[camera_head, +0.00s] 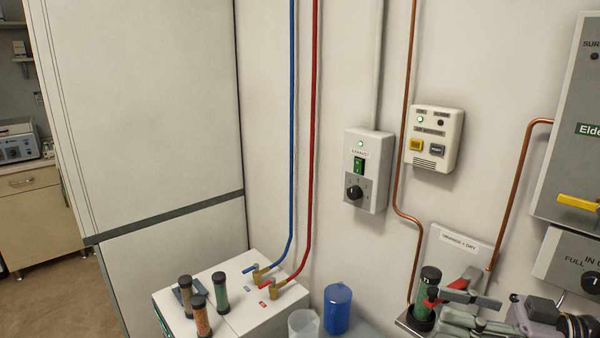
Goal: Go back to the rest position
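My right gripper (446,306) comes in from the lower right corner. Its two grey fingers point left and stand apart, with a gap between them. Their tips are close to the right side of a dark green cylinder with a black cap (428,284). I cannot tell whether they touch it. The cylinder stands upright in a metal holder (405,320) below a white labelled plate (454,247). A red part (465,279) shows just above the fingers. My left gripper is not in view.
A white box (240,318) at the lower middle carries several capped cylinders (220,292) and two brass valves (277,288). A blue container (337,308) and a clear beaker (303,324) stand beside it. Wall boxes (366,170) and copper pipes (400,150) are behind.

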